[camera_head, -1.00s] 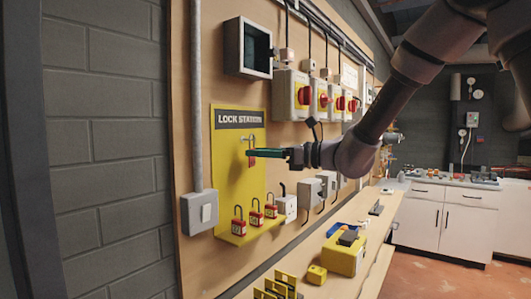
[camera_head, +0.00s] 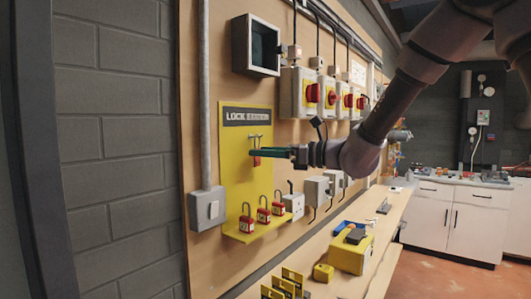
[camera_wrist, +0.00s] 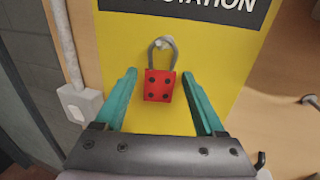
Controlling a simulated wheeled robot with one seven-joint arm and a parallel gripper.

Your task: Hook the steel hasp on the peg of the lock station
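The hasp has a red body with dark holes and a steel loop, and it hangs upright on the yellow lock station board (camera_head: 235,160). In the wrist view its red body (camera_wrist: 159,86) sits below a pale peg (camera_wrist: 157,47), which shows inside the steel loop. My gripper (camera_wrist: 159,74) is open, with one teal finger on each side of the red body and a visible gap on both sides. In the head view my gripper (camera_head: 254,153) reaches in from the right and partly hides the hasp (camera_head: 257,161).
Red padlocks (camera_head: 263,215) stand on the board's lower shelf. A grey conduit with a switch box (camera_head: 207,209) runs to the left. Switch boxes with red knobs (camera_head: 312,93) are at upper right. A workbench (camera_head: 345,262) below holds a yellow box (camera_head: 349,254).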

